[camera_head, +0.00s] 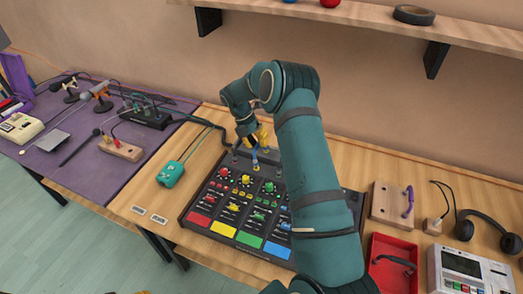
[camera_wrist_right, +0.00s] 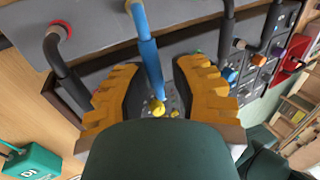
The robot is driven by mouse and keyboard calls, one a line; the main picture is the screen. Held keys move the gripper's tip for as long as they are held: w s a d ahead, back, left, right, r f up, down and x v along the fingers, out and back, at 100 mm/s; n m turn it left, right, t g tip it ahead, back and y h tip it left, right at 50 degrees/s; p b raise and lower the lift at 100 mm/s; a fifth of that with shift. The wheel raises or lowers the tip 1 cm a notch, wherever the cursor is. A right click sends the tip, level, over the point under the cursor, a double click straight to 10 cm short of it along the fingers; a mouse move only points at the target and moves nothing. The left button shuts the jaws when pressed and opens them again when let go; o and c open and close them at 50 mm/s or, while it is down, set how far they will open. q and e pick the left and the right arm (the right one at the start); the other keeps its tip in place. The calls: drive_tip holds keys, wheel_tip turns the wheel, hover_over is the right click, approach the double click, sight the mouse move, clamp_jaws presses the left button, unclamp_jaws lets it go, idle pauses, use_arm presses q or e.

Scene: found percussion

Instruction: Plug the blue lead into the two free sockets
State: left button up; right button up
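The blue lead (camera_wrist_right: 150,55) runs down the middle of the right wrist view, between my right fingers. Its upper end meets the grey back panel (camera_wrist_right: 95,25) near the picture's top edge; I cannot tell whether it is seated in a socket. The lead also shows small in the head view (camera_head: 255,161). My right gripper (camera_wrist_right: 157,92) has yellow ribbed fingers spread apart, with a gap on each side of the lead. In the head view the gripper (camera_head: 256,140) is over the back of the mixer (camera_head: 187,217). My left gripper is out of view. Free sockets cannot be made out.
Black leads (camera_wrist_right: 62,65) stand in the panel on both sides of the blue one, close to my fingers. A teal box (camera_head: 171,174) lies left of the mixer. A red tray (camera_head: 376,246), wooden block (camera_head: 385,203) and headphones (camera_head: 466,230) are to the right. A shelf (camera_head: 340,16) hangs above.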

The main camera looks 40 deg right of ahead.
sight(252, 153)
drive_tip(key=shift+v, duration=1.2)
